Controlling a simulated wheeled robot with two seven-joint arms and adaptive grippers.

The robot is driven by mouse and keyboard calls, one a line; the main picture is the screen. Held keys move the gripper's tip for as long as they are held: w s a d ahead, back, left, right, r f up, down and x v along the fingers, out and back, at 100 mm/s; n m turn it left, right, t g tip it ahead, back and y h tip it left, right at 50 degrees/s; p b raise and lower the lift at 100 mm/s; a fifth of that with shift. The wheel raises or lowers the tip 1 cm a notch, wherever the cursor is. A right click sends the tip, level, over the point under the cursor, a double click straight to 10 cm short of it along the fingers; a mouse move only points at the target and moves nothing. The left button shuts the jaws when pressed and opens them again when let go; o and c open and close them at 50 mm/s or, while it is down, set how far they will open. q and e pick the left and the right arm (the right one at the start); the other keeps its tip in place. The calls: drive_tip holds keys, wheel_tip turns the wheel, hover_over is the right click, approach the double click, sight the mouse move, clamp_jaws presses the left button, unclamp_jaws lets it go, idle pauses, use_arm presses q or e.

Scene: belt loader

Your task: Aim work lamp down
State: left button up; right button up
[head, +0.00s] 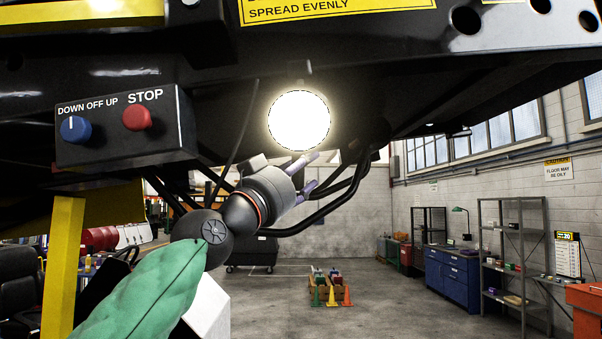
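The work lamp (298,120) is a lit, round white disc with a dark rim, hanging under the black loader frame. Its bright face points towards me rather than down. My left gripper (313,171) reaches up from the lower left, just below the lamp. Its two pale fingers are apart with nothing seen between them. The upper finger is close to the lamp's lower rim; I cannot tell whether it touches. The lamp's back and any handle are hidden by glare. My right gripper is not in view.
A control box (125,125) with a blue knob and red stop button is at the left. Black bent tubes (345,200) run behind my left gripper. The loader frame (375,60) spans overhead. Small cones (332,298), a blue cabinet (452,278) and shelves (513,250) stand far off.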

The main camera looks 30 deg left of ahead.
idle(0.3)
use_arm(q)
drive_tip(key=v, duration=1.2)
idle(0.4)
